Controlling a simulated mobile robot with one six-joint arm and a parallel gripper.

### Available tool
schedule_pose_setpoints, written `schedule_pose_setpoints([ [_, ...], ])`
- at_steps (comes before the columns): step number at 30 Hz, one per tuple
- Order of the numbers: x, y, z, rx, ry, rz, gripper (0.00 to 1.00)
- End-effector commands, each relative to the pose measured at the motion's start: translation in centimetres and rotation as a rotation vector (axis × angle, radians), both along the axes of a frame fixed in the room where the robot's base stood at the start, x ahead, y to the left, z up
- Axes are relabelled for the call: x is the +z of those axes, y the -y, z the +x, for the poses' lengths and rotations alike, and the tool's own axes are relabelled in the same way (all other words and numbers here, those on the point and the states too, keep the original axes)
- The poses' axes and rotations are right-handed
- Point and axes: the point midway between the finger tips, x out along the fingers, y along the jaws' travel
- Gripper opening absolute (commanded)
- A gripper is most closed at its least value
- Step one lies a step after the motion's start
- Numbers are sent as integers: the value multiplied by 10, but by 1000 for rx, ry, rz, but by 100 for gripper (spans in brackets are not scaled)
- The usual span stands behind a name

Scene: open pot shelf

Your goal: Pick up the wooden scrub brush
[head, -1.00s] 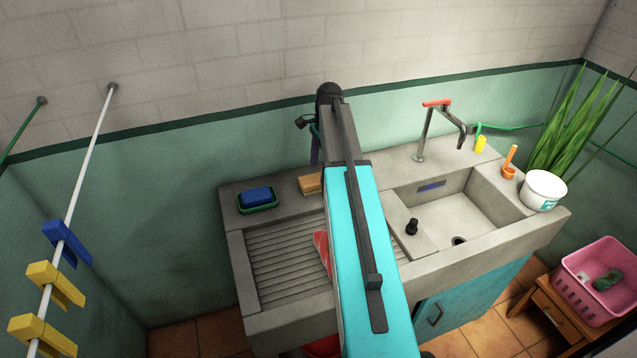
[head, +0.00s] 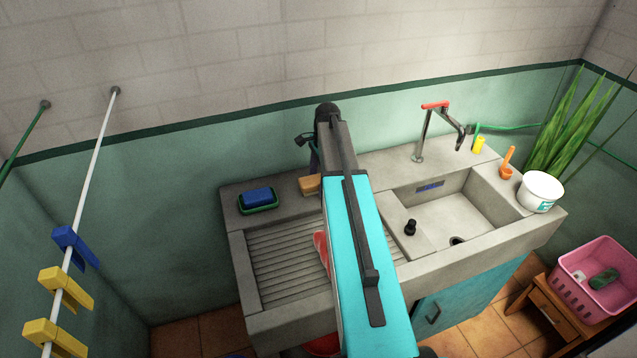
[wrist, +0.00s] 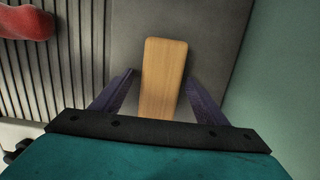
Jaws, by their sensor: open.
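The wooden scrub brush (wrist: 163,80) lies on the grey ledge at the back of the sink unit, its plain wooden back facing up in the wrist view. In the head view only its left end (head: 309,185) shows beside my arm, which hides the rest. My gripper (wrist: 160,85) is open, with one dark finger on each side of the brush's near half. Gaps show between the fingers and the wood in the wrist view. I cannot tell how far above the ledge the fingertips are.
A blue sponge in a green dish (head: 258,199) sits left of the brush. A red thing (wrist: 25,22) lies on the ribbed washboard (head: 280,265). The tap (head: 432,130) and white tub (head: 541,190) stand to the right.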

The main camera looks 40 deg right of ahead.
Motion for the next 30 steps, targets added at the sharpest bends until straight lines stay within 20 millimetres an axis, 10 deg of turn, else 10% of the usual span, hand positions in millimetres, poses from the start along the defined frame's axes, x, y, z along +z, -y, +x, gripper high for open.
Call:
schedule_pose_setpoints([
  [13, 0, 0, 0, 0, 0, 0, 67],
  [22, 0, 0, 0, 0, 0, 0, 20],
  [30, 1, 0, 0, 1, 0, 0, 20],
])
